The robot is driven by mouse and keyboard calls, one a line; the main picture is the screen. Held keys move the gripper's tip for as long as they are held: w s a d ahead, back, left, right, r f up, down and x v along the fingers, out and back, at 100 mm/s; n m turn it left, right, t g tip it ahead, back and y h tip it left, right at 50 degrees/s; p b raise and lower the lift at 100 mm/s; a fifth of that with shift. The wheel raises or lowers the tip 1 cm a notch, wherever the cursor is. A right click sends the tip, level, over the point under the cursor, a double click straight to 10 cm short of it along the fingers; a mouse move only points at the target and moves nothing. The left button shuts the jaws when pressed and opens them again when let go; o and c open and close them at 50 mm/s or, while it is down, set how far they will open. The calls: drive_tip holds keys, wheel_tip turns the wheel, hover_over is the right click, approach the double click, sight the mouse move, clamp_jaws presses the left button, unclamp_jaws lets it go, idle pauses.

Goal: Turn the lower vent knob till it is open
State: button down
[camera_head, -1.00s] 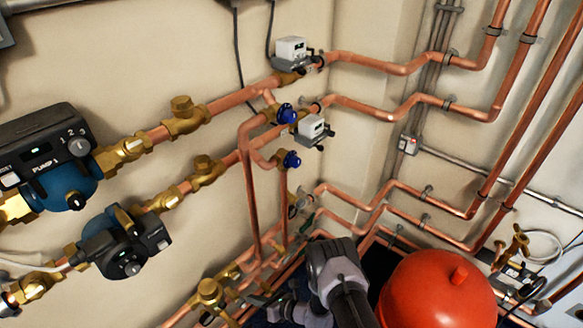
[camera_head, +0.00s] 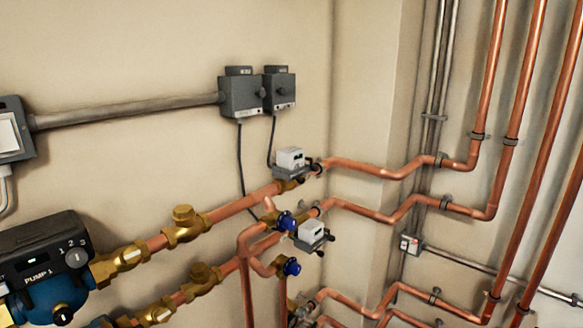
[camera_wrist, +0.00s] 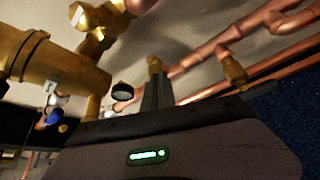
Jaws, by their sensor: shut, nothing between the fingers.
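Two blue knobs sit on copper branches near the wall corner in the head view. The lower blue knob (camera_head: 291,266) is below and slightly right of the upper blue knob (camera_head: 286,221). No marking showing open or closed can be read on either. My gripper (camera_wrist: 157,86) shows in the wrist view, its narrow grey fingers together and empty, pointing towards brass fittings and copper pipes. It is out of the head view. A small blue part (camera_wrist: 52,117) shows at the left of the wrist view; I cannot tell which knob it is.
White-topped actuators (camera_head: 311,232) sit close beside the blue knobs. Pump 1 (camera_head: 45,270) is at the lower left. Grey switch boxes (camera_head: 242,97) hang on the wall above. Copper pipes (camera_head: 515,140) crowd the right. A large brass fitting (camera_wrist: 60,70) is close by in the wrist view.

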drive_tip(key=shift+s+a+r, duration=0.15)
drive_tip(key=shift+s, duration=0.1)
drive_tip(key=s+d+p, duration=0.1)
drive_tip(key=s+d, duration=0.1)
drive_tip(key=s+d+r, duration=0.1)
drive_tip(key=d, duration=0.1)
drive_tip(key=shift+s+d+p, duration=0.25)
drive_tip(key=shift+s+p, duration=0.15)
idle(0.4)
